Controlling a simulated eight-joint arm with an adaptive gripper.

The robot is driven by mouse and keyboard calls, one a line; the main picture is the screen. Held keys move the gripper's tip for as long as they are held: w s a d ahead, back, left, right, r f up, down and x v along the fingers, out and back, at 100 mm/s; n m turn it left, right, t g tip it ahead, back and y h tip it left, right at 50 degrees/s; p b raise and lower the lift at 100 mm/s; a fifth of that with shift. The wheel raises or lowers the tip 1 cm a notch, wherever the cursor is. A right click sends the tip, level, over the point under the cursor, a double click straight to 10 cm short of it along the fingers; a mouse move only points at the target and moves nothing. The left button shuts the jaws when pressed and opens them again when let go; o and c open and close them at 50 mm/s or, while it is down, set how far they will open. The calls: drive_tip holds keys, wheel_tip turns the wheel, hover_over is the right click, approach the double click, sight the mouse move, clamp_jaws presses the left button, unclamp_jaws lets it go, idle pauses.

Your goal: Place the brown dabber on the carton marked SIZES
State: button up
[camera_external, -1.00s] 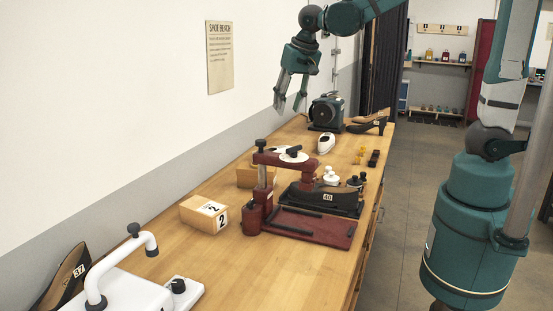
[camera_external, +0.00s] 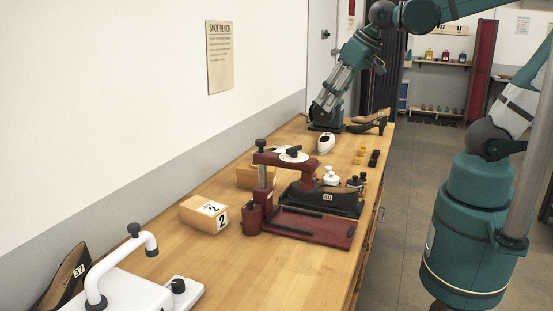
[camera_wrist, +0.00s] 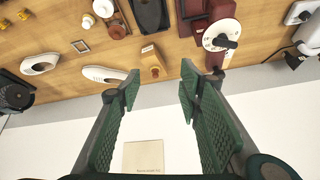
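My gripper (camera_external: 322,106) is open and empty. It hangs above the far part of the bench in the external view. In the wrist view its green fingers (camera_wrist: 157,92) stand well apart. Small dark brown pieces (camera_external: 375,156) lie near the bench's right edge beside small amber ones (camera_external: 360,155); the brown dabber may be among them, but they are too small to tell. A wooden carton (camera_external: 245,177) stands behind the red press, partly hidden. A wooden box also shows in the wrist view (camera_wrist: 153,67). I cannot read SIZES on either.
A red press (camera_external: 315,232) and a shoe marked 40 (camera_external: 325,196) occupy the middle. A block marked 2 (camera_external: 198,215) stands near the wall. The front right has bare wood.

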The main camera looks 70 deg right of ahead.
drive_tip(key=s+a+f+n+t, duration=0.1)
drive_tip(key=s+n, duration=0.2)
drive_tip(key=s, duration=0.4)
drive_tip(key=shift+s+f+y, duration=0.3)
drive_tip(key=shift+f, duration=0.05)
drive_tip(key=shift+a, duration=0.1)
